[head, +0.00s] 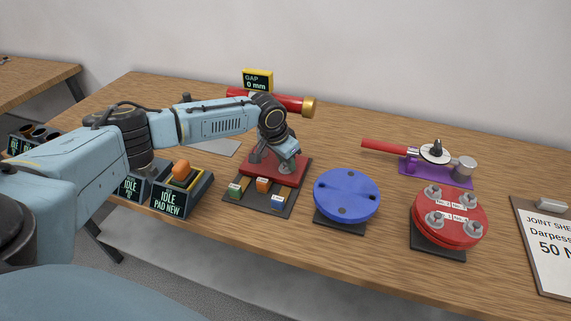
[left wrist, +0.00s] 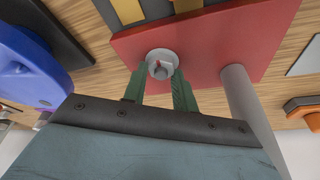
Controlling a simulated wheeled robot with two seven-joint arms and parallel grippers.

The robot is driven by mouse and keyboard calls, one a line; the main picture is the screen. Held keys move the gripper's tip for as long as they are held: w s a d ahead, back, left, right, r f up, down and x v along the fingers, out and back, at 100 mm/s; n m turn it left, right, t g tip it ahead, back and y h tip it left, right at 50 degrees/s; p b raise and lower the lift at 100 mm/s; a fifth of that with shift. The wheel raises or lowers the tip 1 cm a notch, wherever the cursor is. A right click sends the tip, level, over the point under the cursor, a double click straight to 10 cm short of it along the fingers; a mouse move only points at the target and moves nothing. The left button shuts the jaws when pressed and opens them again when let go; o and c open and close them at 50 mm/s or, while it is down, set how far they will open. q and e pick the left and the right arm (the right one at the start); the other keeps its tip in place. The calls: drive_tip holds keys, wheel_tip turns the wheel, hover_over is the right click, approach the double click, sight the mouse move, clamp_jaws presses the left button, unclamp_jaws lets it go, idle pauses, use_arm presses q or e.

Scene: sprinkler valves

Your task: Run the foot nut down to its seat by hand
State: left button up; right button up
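The foot nut (left wrist: 160,63) is a grey hex nut with a round flange and a red mark on its middle. It sits on the red foot plate (left wrist: 205,60), which also shows in the head view (head: 268,174). My left gripper (left wrist: 158,82) points down at the plate. Its two green fingers are apart, one on each side of the nut near the tips. I cannot tell whether they touch it. In the head view my left gripper (head: 287,160) hides the nut. My right gripper is not in view.
A grey post (left wrist: 245,95) stands close beside my left gripper. A sign (head: 257,82) reads "GAP 0 mm". A blue disc (head: 347,192), a red bolted flange (head: 462,225) and a purple stand (head: 425,174) are to the right. A pad box (head: 170,200) stands left.

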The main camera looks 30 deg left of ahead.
use_arm(q)
drive_tip(key=shift+c, duration=1)
drive_tip(key=shift+r+n+p, duration=0.1)
drive_tip(key=shift+n+p, duration=0.2)
drive_tip(key=shift+p, duration=0.25)
drive_tip(key=shift+n+p, duration=0.3)
drive_tip(key=shift+p, duration=0.1)
drive_tip(key=shift+n+y+p, duration=0.4)
drive_tip(key=shift+n+p, duration=0.1)
drive_tip(key=shift+p, duration=0.35)
drive_tip(key=shift+n+p, duration=0.4)
drive_tip(key=shift+p, duration=0.15)
